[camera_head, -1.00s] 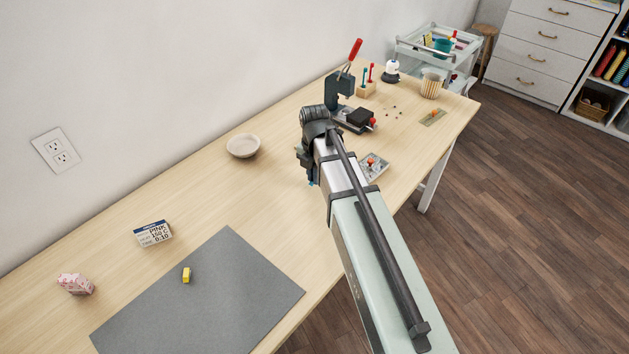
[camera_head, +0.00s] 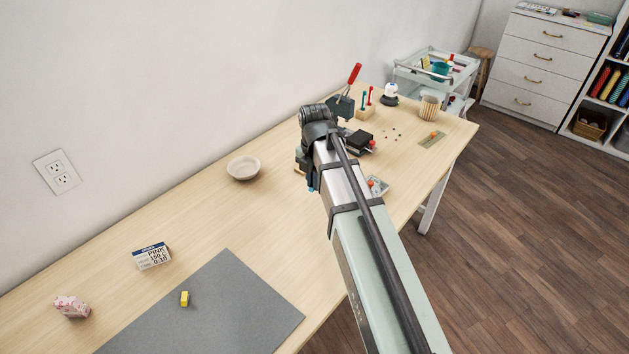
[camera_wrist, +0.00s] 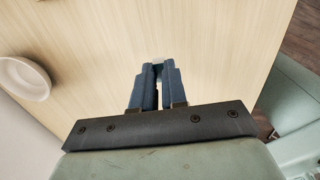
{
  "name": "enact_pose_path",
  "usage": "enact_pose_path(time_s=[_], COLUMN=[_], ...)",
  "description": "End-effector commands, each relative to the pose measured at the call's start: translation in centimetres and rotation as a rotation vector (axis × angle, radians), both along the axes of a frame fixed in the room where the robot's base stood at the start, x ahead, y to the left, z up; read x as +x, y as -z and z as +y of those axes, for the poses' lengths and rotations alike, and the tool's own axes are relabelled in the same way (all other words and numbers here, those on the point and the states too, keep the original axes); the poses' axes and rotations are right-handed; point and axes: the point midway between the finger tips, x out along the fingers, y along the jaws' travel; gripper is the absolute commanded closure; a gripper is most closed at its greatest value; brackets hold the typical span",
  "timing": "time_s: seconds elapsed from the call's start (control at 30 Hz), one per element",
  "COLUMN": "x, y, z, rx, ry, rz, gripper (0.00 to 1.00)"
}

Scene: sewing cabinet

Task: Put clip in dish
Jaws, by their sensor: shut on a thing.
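The dish (camera_head: 243,170) is a shallow, pale round bowl on the wooden table, left of my gripper. In the wrist view the dish (camera_wrist: 24,80) shows at the left edge, apart from the fingers. My gripper (camera_wrist: 158,76) has dark blue fingers shut on a small pale piece (camera_wrist: 158,70), seemingly the clip, mostly hidden between the fingertips. In the head view only the blue tips of my gripper (camera_head: 311,187) show below the arm; the held piece cannot be made out there.
A grey mat (camera_head: 225,310) with a yellow block (camera_head: 184,298) lies in front. The table around the dish is clear.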

Motion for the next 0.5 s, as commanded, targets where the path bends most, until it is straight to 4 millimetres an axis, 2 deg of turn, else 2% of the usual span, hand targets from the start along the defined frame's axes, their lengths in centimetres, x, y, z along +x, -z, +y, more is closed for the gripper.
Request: enact_pose_path(time_s=[0.17,0.27,0.33,0.5], x=[-0.3,-0.5,0.1,4.3], y=[0.0,0.1,0.0,-0.5], z=[1.5,3.4,5.4,11.1], rx=[0.0,0.0,-0.001,-0.002], ry=[-0.024,-0.055,-0.082,-0.146], rz=[0.0,0.001,0.004,0.007], gripper=[1.0,1.0,1.0,1.0])
